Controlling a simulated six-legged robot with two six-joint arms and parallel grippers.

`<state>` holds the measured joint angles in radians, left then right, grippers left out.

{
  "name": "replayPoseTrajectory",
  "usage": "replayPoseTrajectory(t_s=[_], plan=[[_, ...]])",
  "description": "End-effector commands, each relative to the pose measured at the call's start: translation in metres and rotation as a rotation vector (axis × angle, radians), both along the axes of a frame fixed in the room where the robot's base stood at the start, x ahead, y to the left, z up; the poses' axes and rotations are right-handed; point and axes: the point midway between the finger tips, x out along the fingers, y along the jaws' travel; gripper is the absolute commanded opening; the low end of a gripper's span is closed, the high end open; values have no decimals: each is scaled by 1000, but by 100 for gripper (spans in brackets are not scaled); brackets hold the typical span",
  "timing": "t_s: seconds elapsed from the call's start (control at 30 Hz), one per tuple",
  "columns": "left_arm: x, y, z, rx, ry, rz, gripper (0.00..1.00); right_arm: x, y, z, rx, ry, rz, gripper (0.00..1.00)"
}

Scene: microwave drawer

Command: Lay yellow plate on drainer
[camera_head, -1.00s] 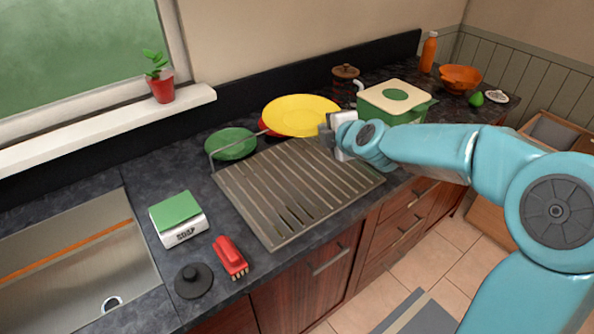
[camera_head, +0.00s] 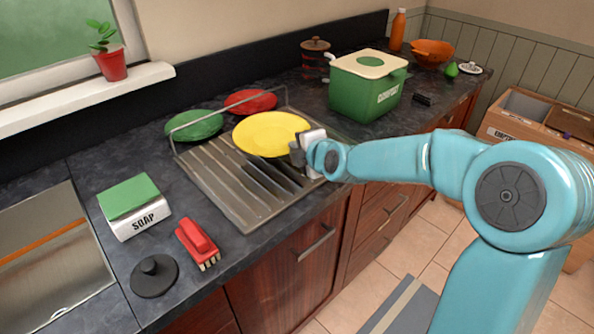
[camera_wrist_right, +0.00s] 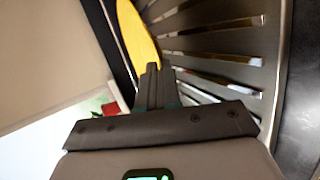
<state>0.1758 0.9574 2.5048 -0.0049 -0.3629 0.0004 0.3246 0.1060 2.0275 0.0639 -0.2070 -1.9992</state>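The yellow plate (camera_head: 262,136) is over the right rear part of the slatted metal drainer (camera_head: 213,188); a dark shadow falls on the slats beside it. I cannot tell whether it touches them. My right gripper (camera_head: 298,152) is at the plate's near right edge, shut on its rim. In the right wrist view, the fingers (camera_wrist_right: 152,78) are close together, with the plate (camera_wrist_right: 138,38) seen nearly edge-on at their tips and the drainer slats (camera_wrist_right: 215,57) to the right. My left gripper is not in view.
A green plate (camera_head: 195,126) and a red plate (camera_head: 252,103) lie behind the drainer near its wire rail. A soap box (camera_head: 137,214), red brush (camera_head: 198,245) and black stopper (camera_head: 154,277) are at left. A green compost bin (camera_head: 362,95) stands to the right.

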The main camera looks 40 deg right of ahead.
Motion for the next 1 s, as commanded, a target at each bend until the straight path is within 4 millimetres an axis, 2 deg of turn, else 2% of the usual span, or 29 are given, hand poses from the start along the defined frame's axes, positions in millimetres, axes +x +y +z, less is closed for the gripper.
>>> replayPoseTrajectory(t_s=[0.1, 0.23, 0.67, 0.7, 0.73, 1.0], plan=[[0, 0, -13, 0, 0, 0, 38, 1, 0, -24, 0, 3, 1, 0], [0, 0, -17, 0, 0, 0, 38, 2, 0, -39, 0, 2, 0, 0], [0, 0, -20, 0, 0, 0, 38, 2, 0, -45, 0, 0, 1, 0], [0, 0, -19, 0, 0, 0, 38, 2, 0, -45, 0, 0, 1, 10], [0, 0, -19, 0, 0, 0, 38, 2, 0, -44, 1, 1, 1, 14], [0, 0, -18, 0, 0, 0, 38, 2, 0, -43, 1, 1, 1, 14]])
